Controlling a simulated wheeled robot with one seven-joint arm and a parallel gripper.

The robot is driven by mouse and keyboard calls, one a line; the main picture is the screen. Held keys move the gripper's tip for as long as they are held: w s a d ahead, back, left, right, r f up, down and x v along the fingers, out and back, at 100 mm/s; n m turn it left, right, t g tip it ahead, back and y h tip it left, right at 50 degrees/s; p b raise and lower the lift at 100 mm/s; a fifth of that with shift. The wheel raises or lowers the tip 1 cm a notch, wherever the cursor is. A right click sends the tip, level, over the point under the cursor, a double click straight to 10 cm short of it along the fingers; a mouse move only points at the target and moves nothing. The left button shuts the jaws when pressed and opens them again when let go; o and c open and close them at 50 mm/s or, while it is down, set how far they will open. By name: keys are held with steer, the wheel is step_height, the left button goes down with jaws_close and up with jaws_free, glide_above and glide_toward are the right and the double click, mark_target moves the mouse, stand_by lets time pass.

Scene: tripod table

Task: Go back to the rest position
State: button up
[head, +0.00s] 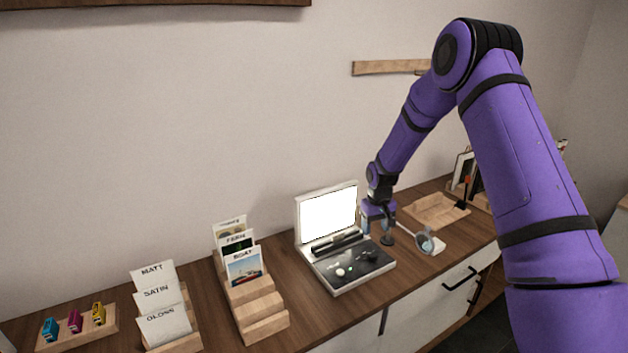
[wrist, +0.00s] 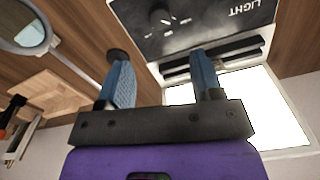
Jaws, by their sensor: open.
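My purple arm reaches over the counter in the head view. My gripper (head: 377,221) is at its end, above the counter at the right side of a white device with a lit screen (head: 328,213). In the wrist view my gripper (wrist: 163,85) has its two blue fingers spread apart, with nothing between them. The device's dark panel (wrist: 200,27) shows there with a knob and the word LIGHT, and its bright screen (wrist: 262,115) is partly hidden behind the fingers and palm.
A round magnifier (head: 428,242) and a wooden tray (head: 437,208) are right of the device. The wall is behind.

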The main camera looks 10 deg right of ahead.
steer(key=s+a+r+t, duration=0.1)
steer(key=s+r, duration=0.4)
steer(key=r, duration=0.5)
steer(key=s+a+r+t, duration=0.1)
steer(key=s+r, duration=0.4)
steer(key=r, duration=0.4)
steer(key=s+a+r+t, duration=0.1)
steer(key=s+r, duration=0.5)
steer(key=r, duration=0.4)
steer(key=s+a+r+t, duration=0.1)
steer(key=s+r, duration=0.3)
steer(key=s, duration=0.8)
steer(key=s+a+r+m+t, duration=0.1)
steer(key=s+r, duration=0.3)
steer(key=s, duration=0.9)
steer(key=shift+s, duration=0.2)
